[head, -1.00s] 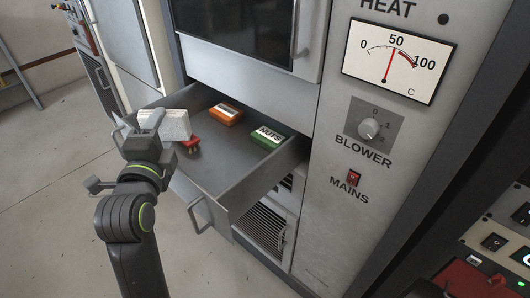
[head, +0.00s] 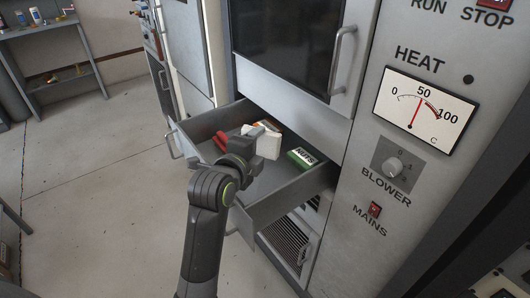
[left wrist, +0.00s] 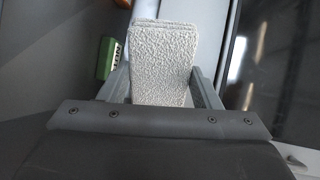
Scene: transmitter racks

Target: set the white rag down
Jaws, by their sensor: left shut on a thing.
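The white rag (head: 268,146) is a folded, rough-textured block held over the open grey drawer (head: 285,197). My left gripper (head: 254,148) is shut on it. In the left wrist view the rag (left wrist: 162,62) stands out between the two fingers of my left gripper (left wrist: 163,88). I cannot tell exactly how high the rag is above the drawer floor. It partly hides an orange box (head: 262,125) in the drawer. My right gripper is not in view.
In the drawer, a red object (head: 221,140) lies at the left and a green NUTS box (head: 300,159) at the right. The green box (left wrist: 106,60) also shows in the left wrist view. A cabinet door handle (head: 341,58) and a blower panel (head: 396,165) are nearby.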

